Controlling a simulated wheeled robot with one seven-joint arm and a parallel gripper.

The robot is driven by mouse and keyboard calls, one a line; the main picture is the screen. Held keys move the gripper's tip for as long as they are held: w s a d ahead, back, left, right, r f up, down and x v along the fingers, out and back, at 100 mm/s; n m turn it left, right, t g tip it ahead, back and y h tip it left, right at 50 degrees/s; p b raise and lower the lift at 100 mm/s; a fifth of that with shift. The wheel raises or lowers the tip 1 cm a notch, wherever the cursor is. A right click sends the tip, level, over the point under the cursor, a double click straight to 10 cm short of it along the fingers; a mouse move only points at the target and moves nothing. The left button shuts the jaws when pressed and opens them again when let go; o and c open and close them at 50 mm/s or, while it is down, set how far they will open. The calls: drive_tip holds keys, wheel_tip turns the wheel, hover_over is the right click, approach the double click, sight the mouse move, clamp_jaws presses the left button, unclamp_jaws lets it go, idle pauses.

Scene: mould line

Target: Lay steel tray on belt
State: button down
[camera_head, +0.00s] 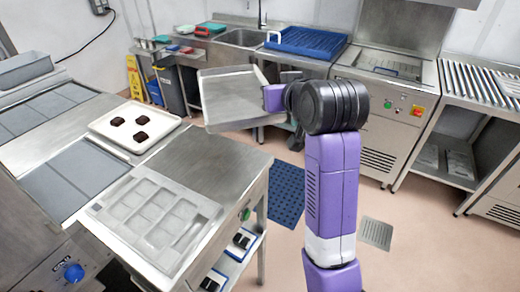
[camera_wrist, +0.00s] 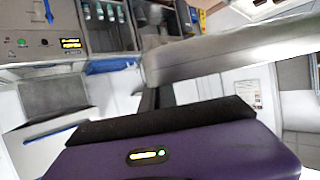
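A steel tray (camera_head: 228,97), shallow with a raised rim, is held up in the air left of my arm in the head view, tilted. My gripper (camera_head: 268,97) is at its right edge and appears shut on it; the fingertips are partly hidden. In the wrist view, a grey metal part of the steel tray (camera_wrist: 225,58) stretches right from a dark finger, above my purple gripper body. The belt seems to be the line of flat grey panels (camera_head: 78,180) at the left; the tray is apart from it.
A white tray (camera_head: 108,134) with three dark brown pieces sits on the line. A pale mould with several cavities (camera_head: 120,212) lies on the near steel table (camera_head: 205,158). A sink counter (camera_head: 240,38), blue crate (camera_head: 306,40) and roller conveyor (camera_head: 480,82) stand behind. Floor is clear around the blue mat (camera_head: 287,192).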

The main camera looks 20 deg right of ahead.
wheel_tip(320, 180, down, 17)
drive_tip(key=p, duration=0.1)
idle(0.3)
drive_tip(key=shift+f, duration=0.1)
drive_tip(key=shift+f, duration=0.15)
drive_tip(key=c, duration=1.7)
unclamp_jaws()
drive_tip(key=b+v, duration=0.1)
drive_tip(key=v, duration=1.1)
drive_tip(key=shift+s, duration=0.1)
